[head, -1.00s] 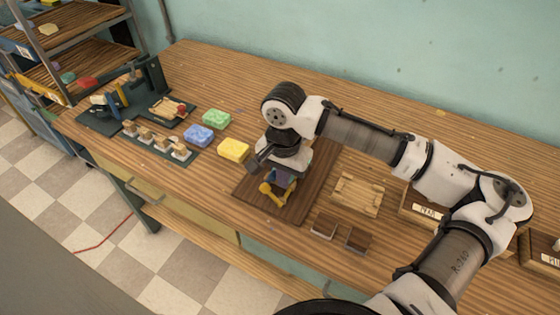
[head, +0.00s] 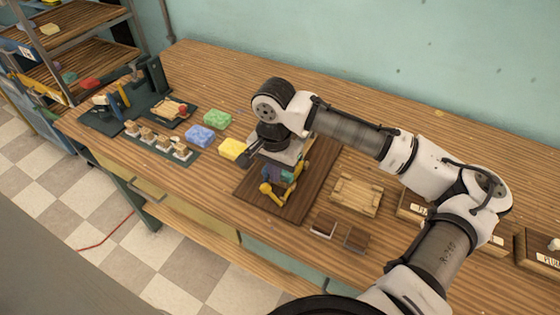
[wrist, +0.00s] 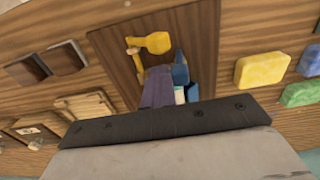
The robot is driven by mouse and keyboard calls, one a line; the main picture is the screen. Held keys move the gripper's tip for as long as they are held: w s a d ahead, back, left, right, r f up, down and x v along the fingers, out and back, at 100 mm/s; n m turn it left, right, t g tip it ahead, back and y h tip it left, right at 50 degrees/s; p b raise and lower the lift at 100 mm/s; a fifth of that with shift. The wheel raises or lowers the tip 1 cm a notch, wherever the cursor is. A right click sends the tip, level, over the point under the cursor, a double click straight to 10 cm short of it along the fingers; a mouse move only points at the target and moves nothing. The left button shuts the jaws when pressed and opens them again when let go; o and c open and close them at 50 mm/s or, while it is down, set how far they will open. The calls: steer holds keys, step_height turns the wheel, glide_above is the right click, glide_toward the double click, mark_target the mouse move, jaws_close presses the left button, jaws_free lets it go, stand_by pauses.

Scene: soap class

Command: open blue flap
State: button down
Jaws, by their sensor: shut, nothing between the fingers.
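A small mechanism stands on a dark brown board (head: 307,190) in the middle of the bench. It has a yellow handle (head: 268,194), a purple part (head: 271,176) and a blue part (head: 287,177). In the wrist view, the blue part (wrist: 181,68) is beside the purple part (wrist: 157,90), with the yellow handle (wrist: 152,43) beyond. My gripper (head: 287,159) is shut and empty, just behind and above the mechanism. Its fingertips are hidden, and its dark edge covers part of the mechanism in the wrist view. I cannot tell whether they touch or how far the flap is open.
Yellow (head: 233,149), blue (head: 199,135) and green (head: 217,119) soap blocks lie left of the board. A wooden crate-like piece (head: 356,194) and two small brown blocks (head: 323,229) lie to its right. Tools stand at the far left. The back of the bench is clear.

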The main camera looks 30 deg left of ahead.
mark_target(264, 171)
steer(key=shift+s+a+f, duration=0.3)
steer(key=shift+a+f, duration=0.15)
steer(key=shift+a, duration=0.35)
steer(key=shift+a+p, duration=0.3)
steer(key=shift+p, duration=0.1)
steer(key=shift+w+a+f, duration=0.25)
steer(key=shift+w+a, duration=0.05)
steer(key=shift+a, duration=0.15)
steer(key=shift+d+r+p, duration=0.25)
steer(key=shift+r+p, duration=0.45)
steer(key=shift+r, duration=0.25)
steer(key=r+p, duration=0.1)
steer(key=r, duration=0.1)
steer(key=r+p, duration=0.3)
steer(key=p, duration=0.1)
steer(key=shift+d+r, duration=0.35)
steer(key=shift+r, duration=0.05)
